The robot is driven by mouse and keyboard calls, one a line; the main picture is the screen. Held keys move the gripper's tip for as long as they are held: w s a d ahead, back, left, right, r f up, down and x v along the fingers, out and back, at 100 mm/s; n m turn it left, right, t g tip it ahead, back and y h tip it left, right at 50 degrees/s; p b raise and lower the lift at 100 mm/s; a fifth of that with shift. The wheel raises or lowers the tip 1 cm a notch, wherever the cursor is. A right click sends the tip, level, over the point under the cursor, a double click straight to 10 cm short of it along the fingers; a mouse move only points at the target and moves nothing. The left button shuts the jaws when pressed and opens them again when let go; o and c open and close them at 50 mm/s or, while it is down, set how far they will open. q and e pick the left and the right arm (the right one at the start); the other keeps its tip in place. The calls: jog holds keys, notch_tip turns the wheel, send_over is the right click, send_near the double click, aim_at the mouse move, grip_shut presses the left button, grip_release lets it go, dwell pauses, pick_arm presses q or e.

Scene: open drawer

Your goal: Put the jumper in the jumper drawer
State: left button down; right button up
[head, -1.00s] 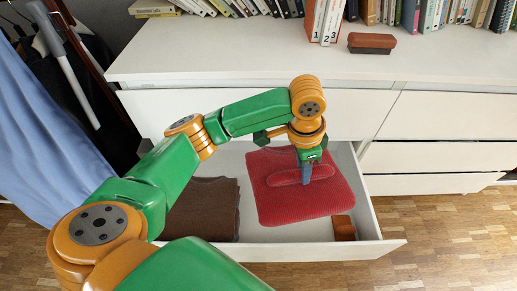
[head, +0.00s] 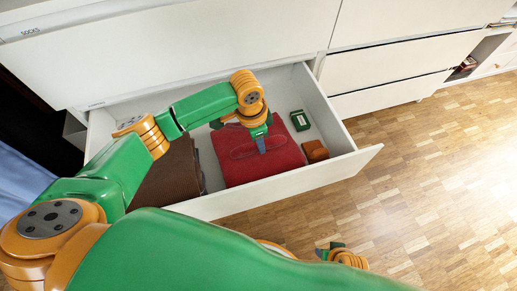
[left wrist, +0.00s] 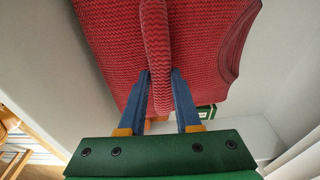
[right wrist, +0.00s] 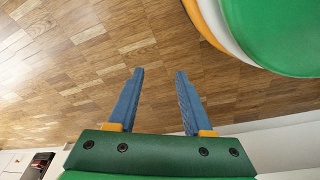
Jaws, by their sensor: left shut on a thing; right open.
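The red knitted jumper (head: 283,157) is folded and lies flat within the open white drawer (head: 272,183), right of a folded brown garment (head: 172,176). My left gripper (head: 262,148) points down at its middle and is shut on a raised fold of it. In the left wrist view, the fold of the jumper (left wrist: 155,45) runs between the blue fingers (left wrist: 160,92). I cannot tell whether the jumper rests on the drawer floor. My right gripper (right wrist: 160,90) is open and empty above the wooden floor.
A small green box (head: 300,120) and an orange-brown block (head: 315,151) are in the drawer's right part. Closed drawers (head: 385,102) stand to the right. The wooden floor (head: 430,165) in front is clear.

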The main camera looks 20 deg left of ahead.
pick_arm(q)
jog(key=shift+f+b, duration=0.6)
jog(key=shift+f, duration=1.05)
pick_arm(e)
jog(key=shift+w+a+r, duration=0.1)
jog(key=shift+w+r, duration=0.35)
jog(key=shift+r, duration=0.35)
jog(key=shift+w+a+r, duration=0.1)
jog(key=shift+w+r, duration=0.3)
jog(key=shift+r, duration=0.4)
pick_arm(q)
jog(key=shift+f, duration=0.1)
jog(key=c, duration=0.6)
grip_release()
